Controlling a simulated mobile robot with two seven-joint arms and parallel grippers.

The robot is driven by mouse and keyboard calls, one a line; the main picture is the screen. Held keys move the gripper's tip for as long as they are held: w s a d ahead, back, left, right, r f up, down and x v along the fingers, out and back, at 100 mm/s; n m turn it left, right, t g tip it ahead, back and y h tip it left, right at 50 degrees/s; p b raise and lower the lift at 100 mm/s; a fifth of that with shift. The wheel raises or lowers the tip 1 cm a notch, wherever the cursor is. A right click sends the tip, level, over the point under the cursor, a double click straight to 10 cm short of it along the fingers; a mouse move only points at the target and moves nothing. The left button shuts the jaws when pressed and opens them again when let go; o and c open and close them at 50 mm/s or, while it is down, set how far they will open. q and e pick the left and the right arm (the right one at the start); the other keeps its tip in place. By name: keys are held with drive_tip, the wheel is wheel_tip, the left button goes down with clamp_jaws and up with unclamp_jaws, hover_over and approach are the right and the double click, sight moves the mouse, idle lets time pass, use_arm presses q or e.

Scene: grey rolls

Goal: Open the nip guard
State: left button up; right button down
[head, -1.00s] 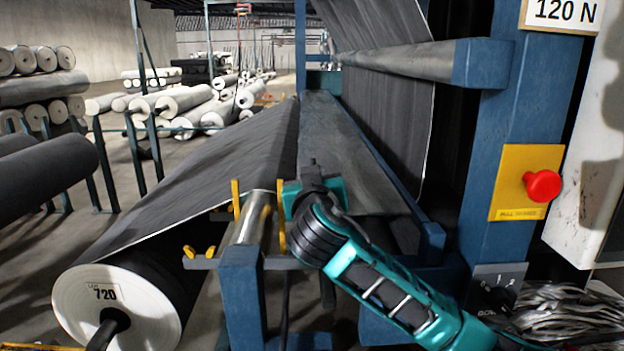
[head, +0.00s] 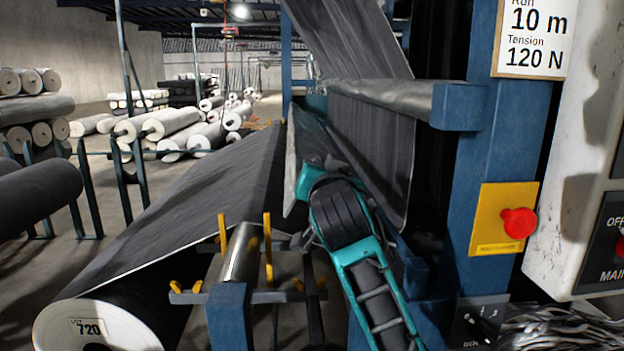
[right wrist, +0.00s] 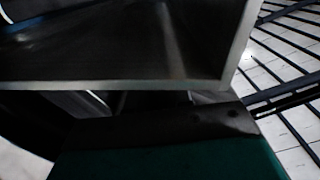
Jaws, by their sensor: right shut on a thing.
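The nip guard appears as a long grey panel (head: 295,172) along the machine in the head view, tilted up steeply, its near end beside my right wrist. In the right wrist view its dark face with a pale rim (right wrist: 120,84) fills the upper part. My right gripper (right wrist: 165,103) is shut on the guard's edge; its fingertips are mostly hidden under the panel. In the head view my teal right arm reaches in from below and covers part of the guard's near end. My left gripper is not in view.
A dark fabric roll (head: 100,325) marked 720 feeds a sloping grey web (head: 190,205) at left. A metal roller (head: 243,255) with yellow pegs stands near my arm. A blue post (head: 505,150) carries a red stop button (head: 519,222) at right.

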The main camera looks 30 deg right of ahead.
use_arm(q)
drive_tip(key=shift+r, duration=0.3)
use_arm(e)
drive_tip(key=shift+s+d+r+m, duration=0.3)
drive_tip(key=shift+d+r+m, duration=0.2)
drive_tip(key=shift+d+r, duration=0.2)
drive_tip(key=c, duration=1.1)
unclamp_jaws()
drive_tip(key=shift+d+f, duration=0.1)
drive_tip(key=shift+f, duration=0.05)
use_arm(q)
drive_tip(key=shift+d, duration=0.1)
use_arm(e)
drive_tip(key=shift+a, duration=0.2)
drive_tip(key=shift+s+a, duration=0.1)
drive_tip(key=shift+s, duration=0.15)
use_arm(q)
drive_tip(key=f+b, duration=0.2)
drive_tip(key=b, duration=0.1)
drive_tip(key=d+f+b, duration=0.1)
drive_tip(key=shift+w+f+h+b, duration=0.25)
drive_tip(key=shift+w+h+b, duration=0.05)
use_arm(e)
drive_tip(key=v, duration=1.2)
drive_tip(key=shift+s+a, duration=0.1)
drive_tip(key=shift+s, duration=0.05)
